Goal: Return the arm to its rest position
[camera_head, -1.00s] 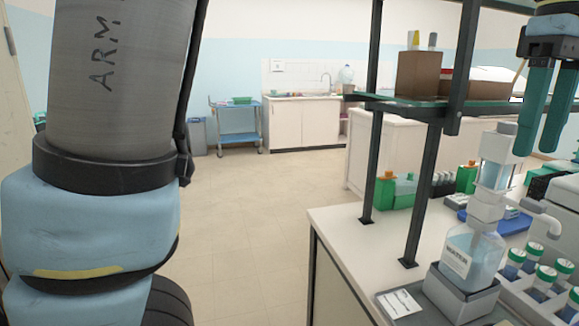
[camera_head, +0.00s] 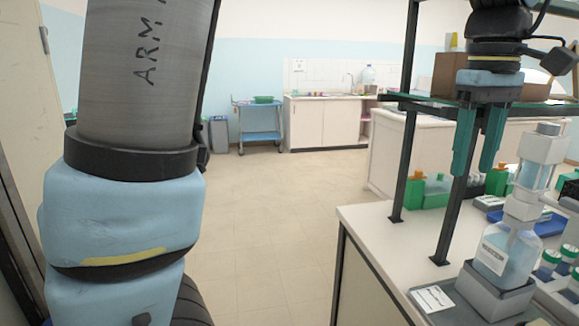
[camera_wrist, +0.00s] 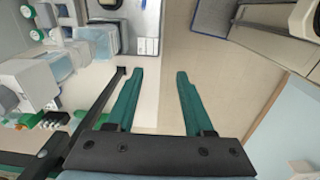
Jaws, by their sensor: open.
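My gripper (camera_head: 476,168) hangs in the upper right of the head view with its two green fingers pointing down, spread apart and empty. It is in front of the shelf rack, above the bench's left part and left of the dispenser bottle. In the wrist view my gripper (camera_wrist: 160,80) is also open, with only the bench edge and floor between and beyond its fingers. My arm's large grey and blue links fill the left of the head view.
A labelled bottle (camera_head: 505,252) stands on a grey base on the bench (camera_head: 385,235), beside capped tubes (camera_head: 548,262). A dark post (camera_head: 457,190) carries a shelf close to my gripper. Open floor (camera_head: 265,220) lies left of the bench. A blue cart (camera_head: 260,137) stands at the back.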

